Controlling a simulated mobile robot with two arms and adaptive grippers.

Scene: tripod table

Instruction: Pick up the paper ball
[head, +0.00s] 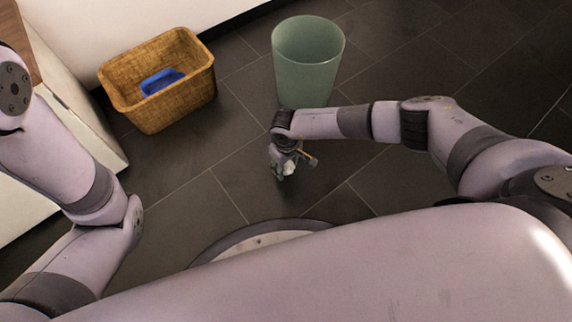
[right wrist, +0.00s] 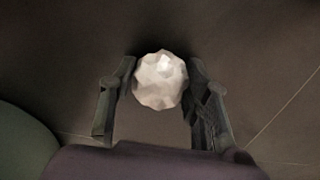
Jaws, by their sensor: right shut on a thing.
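The paper ball (right wrist: 160,80) is whitish and crumpled with faceted sides. In the right wrist view it sits between the two fingers of my right gripper (right wrist: 162,92), which is shut on it. In the head view my right gripper (head: 285,172) points down over the dark floor, and a small white bit of the ball (head: 289,167) shows at the fingers. I cannot tell how far the ball is from the floor. My left arm shows at the left of the head view, but its gripper is out of view.
A green bin (head: 306,72) stands on the tiled floor behind my right forearm; its side also shows at the left of the right wrist view (right wrist: 22,148). A wicker basket (head: 180,113) with a blue item (head: 161,81) inside stands to its left. Open floor lies around the gripper.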

